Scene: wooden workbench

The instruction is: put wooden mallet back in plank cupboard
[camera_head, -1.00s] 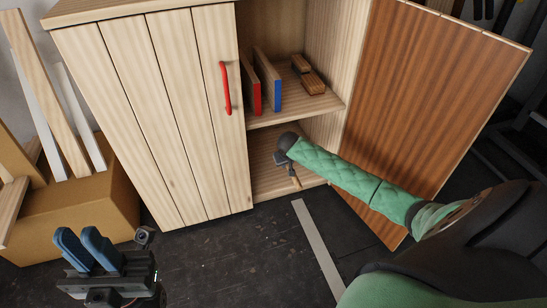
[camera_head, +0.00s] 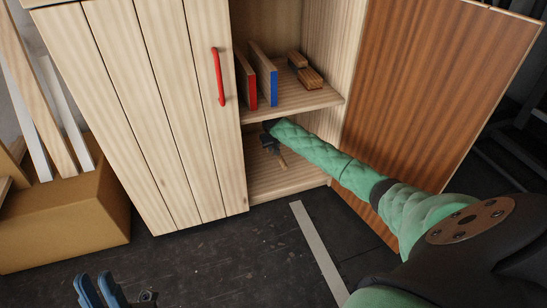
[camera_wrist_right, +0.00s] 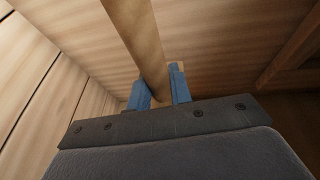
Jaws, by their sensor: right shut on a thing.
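The plank cupboard (camera_head: 140,120) stands in front of me, with its left door shut and its right door (camera_head: 440,90) swung wide open. My right arm reaches into the lower compartment, under the middle shelf. My right gripper (camera_head: 270,145) is shut on the wooden mallet; a short piece of its pale handle (camera_head: 282,158) shows below the gripper. The mallet's head is not visible. My left gripper (camera_head: 98,291) is empty, fingers apart, at the bottom left.
The middle shelf (camera_head: 310,102) holds a red-edged board (camera_head: 252,90), a blue-edged board (camera_head: 273,88) and brown wooden blocks (camera_head: 308,75). A cardboard box (camera_head: 70,225) with planks stands left of the cupboard. A pale strip (camera_head: 318,250) lies on the dark floor.

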